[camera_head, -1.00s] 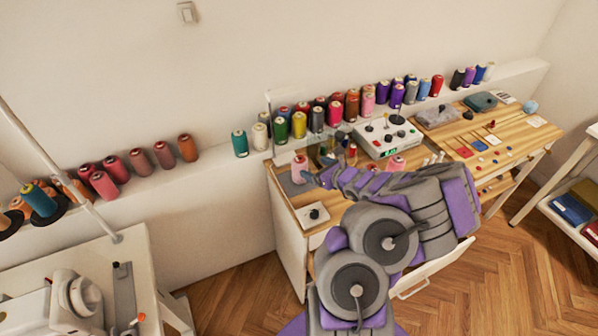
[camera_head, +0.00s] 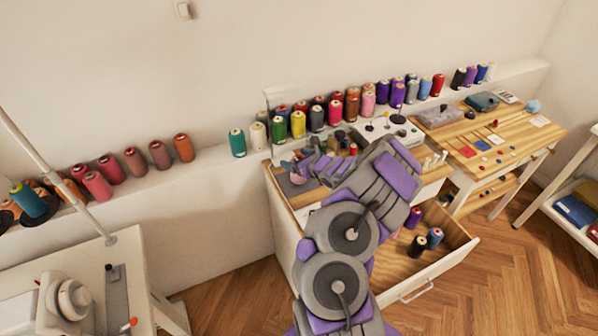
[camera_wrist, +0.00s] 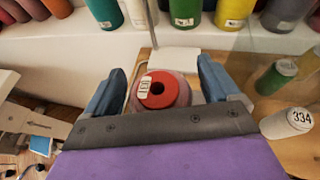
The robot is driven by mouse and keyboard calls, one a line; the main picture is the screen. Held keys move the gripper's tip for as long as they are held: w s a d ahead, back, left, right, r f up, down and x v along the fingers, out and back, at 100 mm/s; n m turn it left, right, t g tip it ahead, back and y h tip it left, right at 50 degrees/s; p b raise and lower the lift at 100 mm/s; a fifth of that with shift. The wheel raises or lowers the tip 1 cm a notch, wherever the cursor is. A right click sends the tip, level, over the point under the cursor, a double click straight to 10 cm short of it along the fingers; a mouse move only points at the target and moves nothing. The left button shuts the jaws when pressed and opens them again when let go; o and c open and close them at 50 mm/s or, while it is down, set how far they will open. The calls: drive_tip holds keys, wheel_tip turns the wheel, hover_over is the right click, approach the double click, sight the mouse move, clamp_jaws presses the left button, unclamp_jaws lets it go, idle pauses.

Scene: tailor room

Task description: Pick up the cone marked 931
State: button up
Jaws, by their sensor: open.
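A pink cone with a red top (camera_wrist: 178,93) stands between the two fingers of my gripper (camera_wrist: 162,75) in the wrist view. The fingers are open on either side of it, with a gap visible at each side. In the head view, my gripper (camera_head: 308,167) is at the left end of the wooden desk, mostly over the pink cone (camera_head: 297,179). A white cone marked 334 (camera_wrist: 289,122) stands to the right in the wrist view. No marking 931 is legible.
Several coloured cones line the white ledge (camera_head: 205,170) behind the desk. A green cone (camera_wrist: 277,77) stands right of my gripper, apparently behind a clear panel. An open drawer (camera_head: 455,240) with several cones lies below my arm. A grey control box (camera_head: 392,130) stands on the desk.

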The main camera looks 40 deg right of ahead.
drive_tip(key=shift+c, duration=0.2)
drive_tip(key=c, duration=1.2)
